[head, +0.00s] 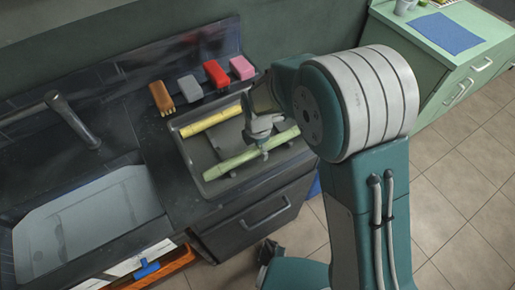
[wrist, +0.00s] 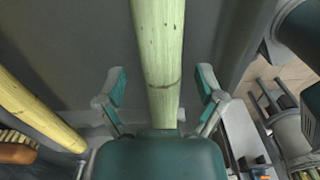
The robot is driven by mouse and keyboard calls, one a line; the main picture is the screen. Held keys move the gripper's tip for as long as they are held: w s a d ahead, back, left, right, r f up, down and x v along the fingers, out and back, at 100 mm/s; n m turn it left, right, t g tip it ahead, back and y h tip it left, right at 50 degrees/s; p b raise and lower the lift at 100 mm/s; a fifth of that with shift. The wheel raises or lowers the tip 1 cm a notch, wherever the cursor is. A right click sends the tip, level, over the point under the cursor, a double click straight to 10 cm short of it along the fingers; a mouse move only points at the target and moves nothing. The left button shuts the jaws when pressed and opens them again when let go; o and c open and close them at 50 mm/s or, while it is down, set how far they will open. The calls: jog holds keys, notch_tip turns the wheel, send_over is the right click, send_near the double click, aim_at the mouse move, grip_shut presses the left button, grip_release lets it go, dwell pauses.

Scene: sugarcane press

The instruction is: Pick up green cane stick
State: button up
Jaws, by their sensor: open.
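The green cane stick (head: 230,163) lies in a dark tray (head: 191,165) on the counter, along its near side. It also shows in the wrist view (wrist: 160,60), running up the middle of the picture. My gripper (head: 265,150) is over the right part of the stick. In the wrist view my gripper (wrist: 162,90) is open, with one finger on each side of the stick and a gap to both. A yellow cane stick (head: 212,119) lies at the far side of the same tray and shows at the left in the wrist view (wrist: 35,115).
A brush (head: 161,97), a grey block (head: 190,88), a red block (head: 216,74) and a pink block (head: 242,67) stand behind the tray. A sink (head: 85,225) with a tap (head: 72,118) is at the left. A green cabinet (head: 450,70) stands at the right.

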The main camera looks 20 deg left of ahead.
grip_shut()
dwell(0.3)
jog(key=shift+r, duration=0.55)
notch_tip(320, 180, up, 2)
jog(key=shift+a+r, duration=0.1)
jog(key=shift+r, duration=0.1)
jog(key=s+a+r, duration=0.1)
jog(key=s+r, duration=0.8)
jog(key=s, duration=0.5)
jog(key=shift+a+r, duration=0.25)
